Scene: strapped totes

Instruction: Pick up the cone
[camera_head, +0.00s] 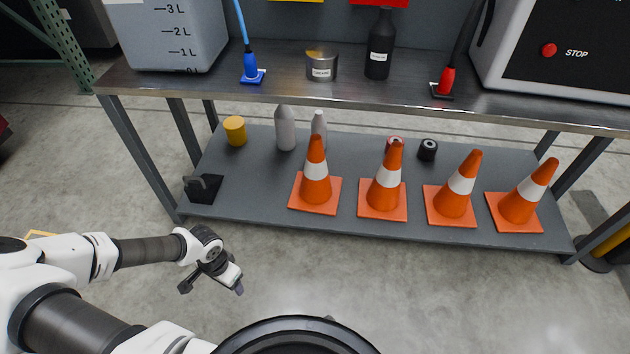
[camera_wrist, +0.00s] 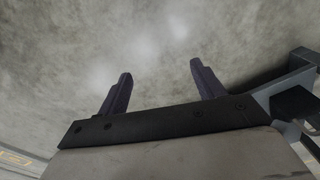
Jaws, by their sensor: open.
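Several orange cones with white bands stand upright in a row along the front of the lower grey shelf in the head view. From left to right they include the leftmost cone (camera_head: 316,178), a second cone (camera_head: 387,184), a third cone (camera_head: 457,192) and the rightmost cone (camera_head: 525,197). My gripper (camera_head: 212,285) is in front of the shelf, to the left of and apart from the cones, over the floor. In the wrist view my gripper (camera_wrist: 160,90) has its two dark fingers spread with nothing between them, only grey floor beyond. No cone shows in the wrist view.
The lower shelf (camera_head: 265,205) also holds a yellow cylinder (camera_head: 235,130), a grey bottle (camera_head: 285,128), a black holder (camera_head: 203,188) and a black roll (camera_head: 428,150). The steel tabletop (camera_head: 290,90) overhangs above. Table legs (camera_head: 140,155) stand at the ends. The floor in front is clear.

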